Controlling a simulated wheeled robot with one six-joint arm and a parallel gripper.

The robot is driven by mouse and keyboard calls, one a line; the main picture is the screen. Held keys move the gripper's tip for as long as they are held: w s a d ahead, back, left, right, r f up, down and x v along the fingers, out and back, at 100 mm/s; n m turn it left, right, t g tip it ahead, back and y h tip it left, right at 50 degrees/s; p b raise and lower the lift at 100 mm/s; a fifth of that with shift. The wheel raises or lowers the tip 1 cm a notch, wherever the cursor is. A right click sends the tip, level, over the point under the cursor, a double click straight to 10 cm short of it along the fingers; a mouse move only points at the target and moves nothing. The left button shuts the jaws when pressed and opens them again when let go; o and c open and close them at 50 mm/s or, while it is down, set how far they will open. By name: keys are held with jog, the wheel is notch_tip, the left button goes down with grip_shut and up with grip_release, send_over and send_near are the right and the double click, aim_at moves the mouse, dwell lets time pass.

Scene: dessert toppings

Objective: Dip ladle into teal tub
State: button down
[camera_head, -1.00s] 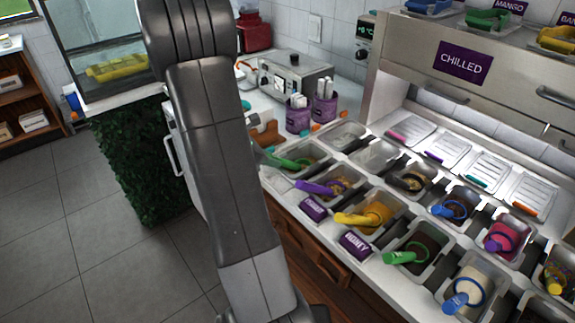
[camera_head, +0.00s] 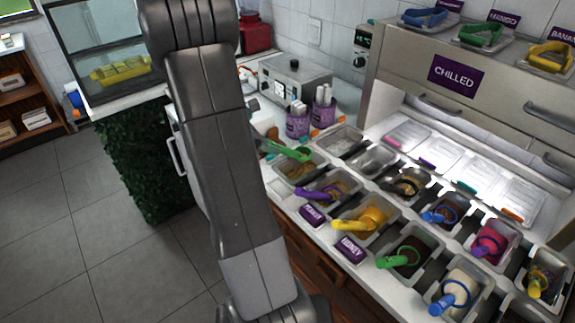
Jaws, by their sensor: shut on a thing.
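A green ladle (camera_head: 290,150) shows just right of my arm, raised above the front-left tub (camera_head: 313,183), which holds a tan topping. Its handle end runs left behind my arm. My gripper is almost wholly hidden behind the arm; what little shows is at the handle end (camera_head: 263,143), shut on the ladle. I cannot make out a tub that is clearly teal. One flat lidded pan at the back of the counter has a small teal tab (camera_head: 467,187).
Several tubs with ladles fill the counter to the right, among them purple (camera_head: 318,194), yellow (camera_head: 357,224) and dark green (camera_head: 398,260) handles. Purple cups (camera_head: 298,127) stand behind the raised ladle. The chilled cabinet (camera_head: 455,75) overhangs the back.

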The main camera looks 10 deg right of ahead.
jog(key=shift+r+p, duration=2)
jog(key=shift+r, duration=0.8)
jog(key=shift+f, duration=0.15)
